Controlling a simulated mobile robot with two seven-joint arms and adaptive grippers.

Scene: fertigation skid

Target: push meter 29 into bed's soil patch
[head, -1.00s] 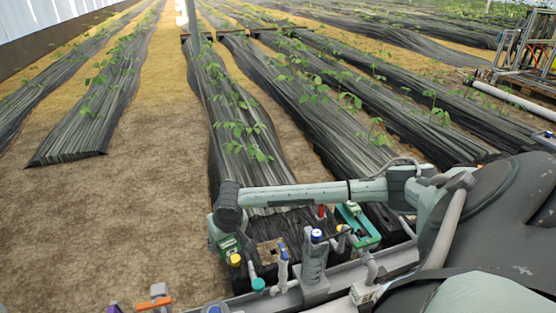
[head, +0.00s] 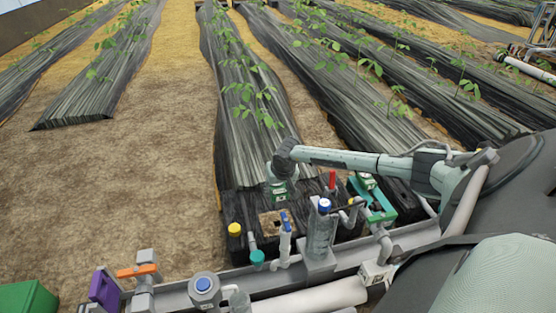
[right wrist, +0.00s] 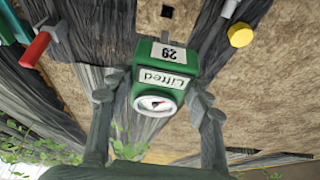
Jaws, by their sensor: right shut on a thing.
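The soil patch (head: 265,226) is a small tan square with a dark hole, in the black film at the bed's near end. In the head view the meter appears just beyond the patch; the wrist view shows the dark hole (right wrist: 167,11) apart from it. The meter's underside is hidden. My left gripper is out of view.
Around the patch stand a yellow-capped post (head: 235,236), a blue-handled valve (head: 285,235), a red-handled valve (head: 332,181) and a clear blue-topped bottle (head: 321,230). A teal tray (head: 380,212) lies right. A grey rail (head: 185,287) runs in front. Bare ground lies left.

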